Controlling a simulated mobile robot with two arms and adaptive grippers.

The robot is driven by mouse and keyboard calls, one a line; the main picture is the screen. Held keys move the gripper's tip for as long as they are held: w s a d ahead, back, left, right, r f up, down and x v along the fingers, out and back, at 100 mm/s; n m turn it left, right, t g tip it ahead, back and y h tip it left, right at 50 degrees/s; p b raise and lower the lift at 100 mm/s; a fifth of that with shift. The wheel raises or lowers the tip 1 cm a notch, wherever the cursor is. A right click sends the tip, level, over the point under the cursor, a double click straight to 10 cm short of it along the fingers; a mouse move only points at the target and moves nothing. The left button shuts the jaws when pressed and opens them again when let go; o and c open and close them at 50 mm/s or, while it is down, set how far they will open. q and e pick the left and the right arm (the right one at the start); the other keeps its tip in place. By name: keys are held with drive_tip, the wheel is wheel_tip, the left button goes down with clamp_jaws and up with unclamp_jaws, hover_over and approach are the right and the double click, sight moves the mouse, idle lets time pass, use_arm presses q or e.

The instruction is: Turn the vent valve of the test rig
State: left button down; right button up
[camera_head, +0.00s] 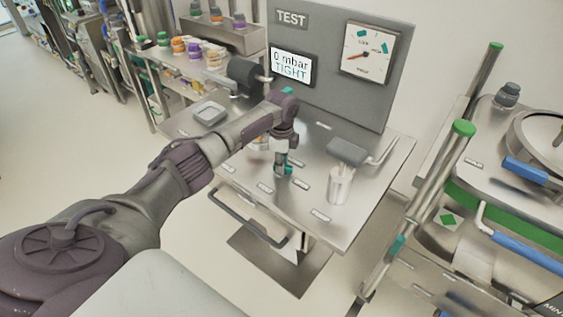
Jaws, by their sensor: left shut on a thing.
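The test rig (381,158) is a steel table with a grey upright panel (338,97) marked TEST. My left gripper (283,170) points down at the middle of the deck. It is shut on a small fitting there, which I take for the vent valve; the gripper hides most of it, so its turn angle cannot be told. The display (291,67) reads "0 mbar TIGHT". The round gauge (367,53) has a red needle pointing to the lower left. My right gripper is not in view.
A grey clamp head (346,150) with a clear cylinder (339,186) stands right of my gripper. Another dark clamp (243,71) and a small tray (210,113) are on the left. A steel cart with green-capped posts (463,129) stands close on the right.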

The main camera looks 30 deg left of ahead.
use_arm(q)
drive_tip(key=shift+m, duration=2)
drive_tip(key=c, duration=1)
unclamp_jaws()
drive_tip(key=shift+o, duration=0.2)
drive_tip(key=shift+r, duration=0.1)
wheel_tip(320, 180, up, 12)
